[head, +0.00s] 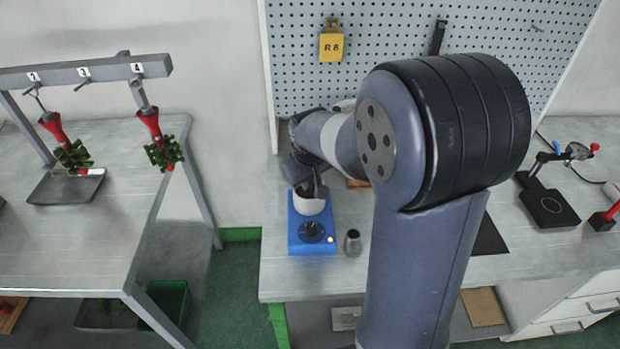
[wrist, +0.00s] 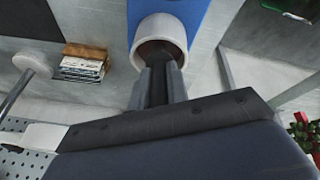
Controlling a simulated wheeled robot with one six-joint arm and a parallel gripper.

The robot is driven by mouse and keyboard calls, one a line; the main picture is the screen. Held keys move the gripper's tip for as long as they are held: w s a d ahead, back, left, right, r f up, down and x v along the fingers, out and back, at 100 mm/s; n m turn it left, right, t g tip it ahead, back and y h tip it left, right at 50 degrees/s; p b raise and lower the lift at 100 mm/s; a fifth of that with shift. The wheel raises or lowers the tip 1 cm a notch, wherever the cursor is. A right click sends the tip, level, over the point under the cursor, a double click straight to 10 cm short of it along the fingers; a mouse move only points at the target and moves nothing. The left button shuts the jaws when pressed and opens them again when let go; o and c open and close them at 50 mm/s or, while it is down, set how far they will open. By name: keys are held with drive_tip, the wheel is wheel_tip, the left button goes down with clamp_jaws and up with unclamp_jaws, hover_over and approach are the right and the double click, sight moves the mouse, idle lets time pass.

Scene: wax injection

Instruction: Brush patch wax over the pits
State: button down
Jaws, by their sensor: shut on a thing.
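My gripper (head: 308,180) is low over a white pot (head: 311,204) that sits on a blue heater unit (head: 300,246) with a dark knob. In the wrist view my gripper (wrist: 158,88) is shut on a narrow dark thing, probably the brush, which reaches into the mouth of the pot (wrist: 177,24). Its tip is hidden, so I cannot tell if it touches wax. Red and green wax trees (head: 150,122) (head: 56,128) hang from a numbered rail (head: 85,73) at the left. No pits can be made out.
A small grey cup (head: 352,243) stands just right of the heater. A grey tray (head: 66,187) lies under the rail. My arm hides much of the right bench. A black stand (head: 548,205) is at the far right. A brown-topped stack (wrist: 85,60) lies beside the pot.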

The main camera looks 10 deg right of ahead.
drive_tip(key=shift+f+b, duration=0.4)
drive_tip(key=shift+f, duration=0.15)
idle(1.1)
drive_tip(key=shift+r+p, duration=2.75)
drive_tip(key=shift+r, duration=0.8)
drive_tip(key=shift+s+f, duration=0.1)
drive_tip(key=shift+s, duration=0.05)
